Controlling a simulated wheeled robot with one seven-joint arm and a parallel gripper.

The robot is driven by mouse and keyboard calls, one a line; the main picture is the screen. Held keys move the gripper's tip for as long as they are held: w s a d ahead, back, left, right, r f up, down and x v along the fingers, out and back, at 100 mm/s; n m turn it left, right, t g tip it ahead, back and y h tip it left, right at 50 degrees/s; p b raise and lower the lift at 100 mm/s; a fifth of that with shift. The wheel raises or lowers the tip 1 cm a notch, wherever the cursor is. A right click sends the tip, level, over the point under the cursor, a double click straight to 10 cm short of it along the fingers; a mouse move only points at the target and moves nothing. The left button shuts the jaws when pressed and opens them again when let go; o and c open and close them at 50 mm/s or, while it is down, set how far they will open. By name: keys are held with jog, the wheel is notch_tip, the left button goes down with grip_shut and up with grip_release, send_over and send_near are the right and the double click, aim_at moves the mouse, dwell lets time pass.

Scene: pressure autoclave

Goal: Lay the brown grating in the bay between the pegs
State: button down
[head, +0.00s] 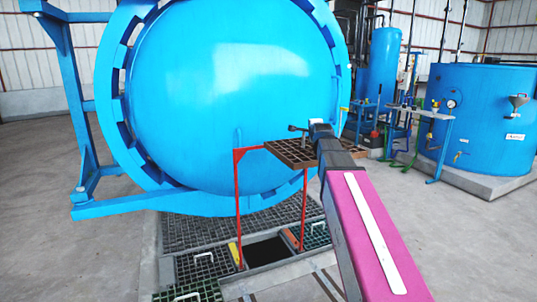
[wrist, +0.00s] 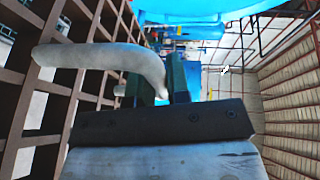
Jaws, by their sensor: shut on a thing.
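The brown grating (head: 288,152) is held up in the air in front of the big blue vessel, roughly level in the head view. In the wrist view, its brown bars (wrist: 45,140) fill the left side, with a bent grey handle (wrist: 95,58) on it. My gripper (head: 318,130) is shut on this handle; its dark fingers (wrist: 165,85) show in the wrist view. The bay (head: 266,251) is a dark open gap in the floor, below the grating. Thin red posts (head: 237,205) rise at its left and right sides. Small yellow and orange pieces (head: 234,253) stand at its edges.
The blue vessel (head: 225,85) stands close behind. Blue tanks (head: 480,110) stand back right. Bare concrete floor (head: 450,240) lies at right.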

dwell(0.5)
jog(key=w+d+f+n+y, duration=0.1)
jog(key=w+d+f, duration=0.45)
jog(key=f, duration=0.75)
jog(key=w+d+f+n+y, duration=0.15)
jog(key=w+d+f, duration=0.45)
jog(key=f, duration=0.7)
jog(key=w+d+f+y, duration=0.1)
jog(key=w+d+f, duration=0.55)
jog(key=f, duration=0.75)
jog(key=s+d+f+h, duration=0.1)
jog(key=s+d+f, duration=0.2)
jog(key=d+f, duration=0.5)
jog(key=s+d+f+m+h, duration=0.1)
jog(key=s+d+f, duration=0.2)
jog(key=d+f, duration=0.5)
jog(key=s+d+f+m+h, duration=0.1)
jog(key=d+f, duration=0.7)
jog(key=f, duration=1.6)
jog(key=shift+s+d+f, duration=0.25)
jog(key=shift+s+d, duration=0.1)
jog(key=shift+s, duration=0.55)
jog(key=shift+m+h, duration=0.25)
jog(key=w+d+f, duration=0.2)
jog(key=d+f, duration=0.8)
jog(key=d, duration=0.1)
jog(key=shift+d+f, duration=0.25)
